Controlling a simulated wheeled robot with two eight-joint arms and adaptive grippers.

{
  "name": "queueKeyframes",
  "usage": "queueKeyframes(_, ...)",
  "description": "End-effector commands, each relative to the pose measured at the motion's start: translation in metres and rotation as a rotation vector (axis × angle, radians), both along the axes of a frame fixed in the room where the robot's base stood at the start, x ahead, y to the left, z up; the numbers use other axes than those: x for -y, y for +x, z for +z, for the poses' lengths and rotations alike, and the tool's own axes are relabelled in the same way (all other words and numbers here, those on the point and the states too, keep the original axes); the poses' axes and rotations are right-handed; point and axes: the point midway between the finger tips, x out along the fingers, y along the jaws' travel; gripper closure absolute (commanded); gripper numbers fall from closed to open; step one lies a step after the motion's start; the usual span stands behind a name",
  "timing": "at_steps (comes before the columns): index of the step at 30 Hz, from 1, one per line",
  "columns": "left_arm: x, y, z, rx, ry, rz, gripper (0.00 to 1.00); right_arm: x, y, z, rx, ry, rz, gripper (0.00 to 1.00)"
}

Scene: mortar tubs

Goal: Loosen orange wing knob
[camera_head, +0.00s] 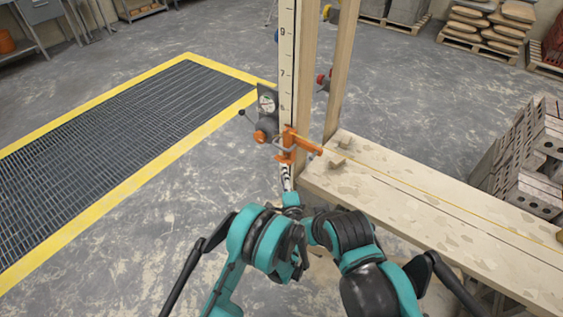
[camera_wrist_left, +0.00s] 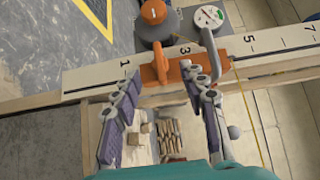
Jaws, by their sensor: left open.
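An orange clamp-like fitting (camera_head: 300,142) sits on the scale-marked upright board; in the left wrist view it (camera_wrist_left: 161,66) crosses the board. A rounder orange knob (camera_head: 260,137) is on a grey device beside the board, and it also shows in the left wrist view (camera_wrist_left: 154,11). I cannot tell for sure which orange part is the wing knob. My left gripper (camera_head: 287,176) is just below the orange fitting. In the left wrist view its open fingers (camera_wrist_left: 170,84) stand either side of the fitting's lower end, with nothing clearly held. My right gripper is not in view.
A dial gauge (camera_head: 267,102) is mounted above the round knob. Timber posts (camera_head: 307,85) and a wooden bench (camera_head: 430,215) stand close on the right. A yellow-edged floor grate (camera_head: 115,120) lies left; concrete blocks (camera_head: 540,140) are far right.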

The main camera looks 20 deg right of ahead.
Motion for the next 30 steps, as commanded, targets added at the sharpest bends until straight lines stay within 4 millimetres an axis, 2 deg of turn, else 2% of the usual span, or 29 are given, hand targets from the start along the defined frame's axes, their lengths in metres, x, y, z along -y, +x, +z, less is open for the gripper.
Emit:
queueKeyframes(4, 0.004, 0.012, -0.004, 0.007, 0.007, -0.004, 0.57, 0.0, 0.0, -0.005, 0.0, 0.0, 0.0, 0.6)
queueKeyframes(12, 0.008, 0.057, -0.005, 0.006, 0.005, -0.003, 0.57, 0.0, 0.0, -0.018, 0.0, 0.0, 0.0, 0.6)
queueKeyframes(15, 0.01, 0.068, -0.004, 0.005, 0.005, -0.003, 0.57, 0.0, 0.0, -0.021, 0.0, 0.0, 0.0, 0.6)
queueKeyframes(19, 0.011, 0.075, -0.003, 0.005, 0.005, -0.004, 0.57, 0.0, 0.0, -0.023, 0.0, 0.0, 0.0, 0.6)
queueKeyframes(26, 0.011, 0.076, -0.002, 0.005, 0.005, -0.004, 0.57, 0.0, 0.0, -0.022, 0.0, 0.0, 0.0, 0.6)
queueKeyframes(27, 0.011, 0.076, -0.002, 0.005, 0.004, -0.004, 0.63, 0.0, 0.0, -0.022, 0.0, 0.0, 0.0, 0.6)
queueKeyframes(30, 0.011, 0.076, -0.002, 0.005, 0.004, -0.004, 0.89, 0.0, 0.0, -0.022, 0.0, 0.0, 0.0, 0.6)
